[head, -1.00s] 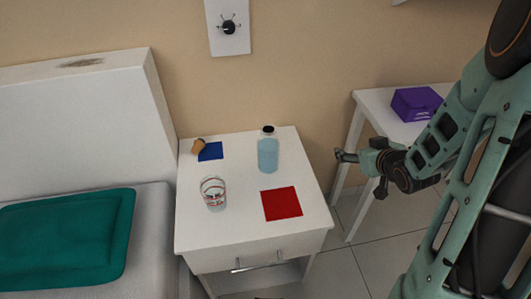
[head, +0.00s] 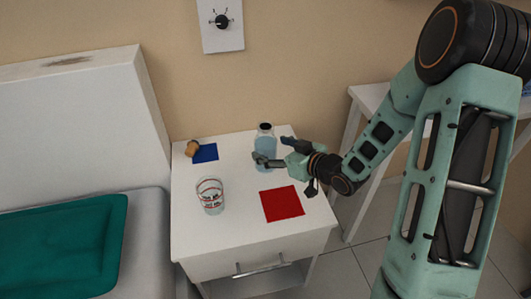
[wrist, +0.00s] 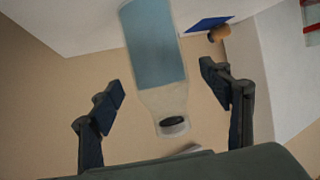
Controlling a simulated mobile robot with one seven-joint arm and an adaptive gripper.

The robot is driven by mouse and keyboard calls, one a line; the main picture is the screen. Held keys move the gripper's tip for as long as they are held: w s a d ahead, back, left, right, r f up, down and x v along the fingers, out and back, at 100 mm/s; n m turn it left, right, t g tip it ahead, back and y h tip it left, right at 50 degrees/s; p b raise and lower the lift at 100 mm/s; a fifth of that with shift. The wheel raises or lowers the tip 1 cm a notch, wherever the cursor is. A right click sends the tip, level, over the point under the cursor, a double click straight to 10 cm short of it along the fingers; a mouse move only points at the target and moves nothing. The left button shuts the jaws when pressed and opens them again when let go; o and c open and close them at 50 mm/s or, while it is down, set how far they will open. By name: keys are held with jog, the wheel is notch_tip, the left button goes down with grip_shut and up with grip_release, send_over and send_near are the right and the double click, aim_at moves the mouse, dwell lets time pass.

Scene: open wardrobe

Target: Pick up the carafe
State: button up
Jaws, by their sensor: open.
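The carafe (head: 264,134) is a clear bottle with light blue contents and a dark round mouth. It stands upright at the back of the white nightstand (head: 235,215). My gripper (head: 272,150) is open at the carafe, with one finger in front of its body and the other at its right rear. In the wrist view, which is turned upside down, the carafe (wrist: 153,45) lies between the spread fingers, with a visible gap on both sides. I see no grip on it.
A glass with red markings (head: 210,196) stands at the front left. A red square (head: 282,204) lies at the front right. A blue square (head: 206,153) and a small brown object (head: 192,148) are at the back left. The wall is close behind.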

jog(key=b+x, duration=0.1)
jog(key=x, duration=0.2)
jog(key=shift+w+a+f, duration=0.15)
jog(key=shift+w+f, duration=0.1)
jog(key=shift+f, duration=0.05)
jog(key=shift+r, duration=0.1)
jog(key=c, duration=1.8)
jog(key=shift+r, duration=0.1)
